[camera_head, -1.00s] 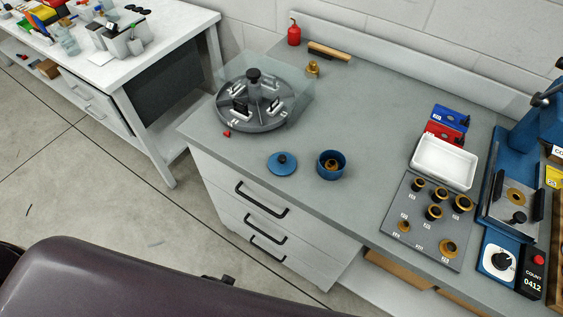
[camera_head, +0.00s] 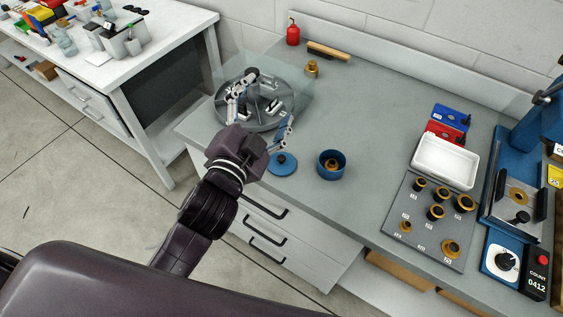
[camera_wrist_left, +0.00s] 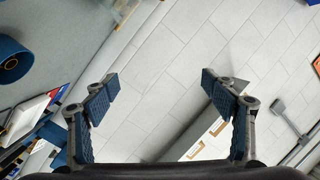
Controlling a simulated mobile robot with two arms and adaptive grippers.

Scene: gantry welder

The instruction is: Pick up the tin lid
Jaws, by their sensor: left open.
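One finger overlaps the turntable in the picture, and the other is just above the lid's edge. In the left wrist view the open fingers (camera_wrist_left: 161,90) have nothing between them. My right gripper is out of view.
A round grey turntable (camera_head: 222,117) with a clear guard stands behind the lid. A brass piece (camera_head: 312,68), a red bottle (camera_head: 293,35) and a brush (camera_head: 329,50) are at the back. A white tray (camera_head: 446,161) and a dark fixture plate (camera_head: 422,232) are right. The middle bench is clear.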

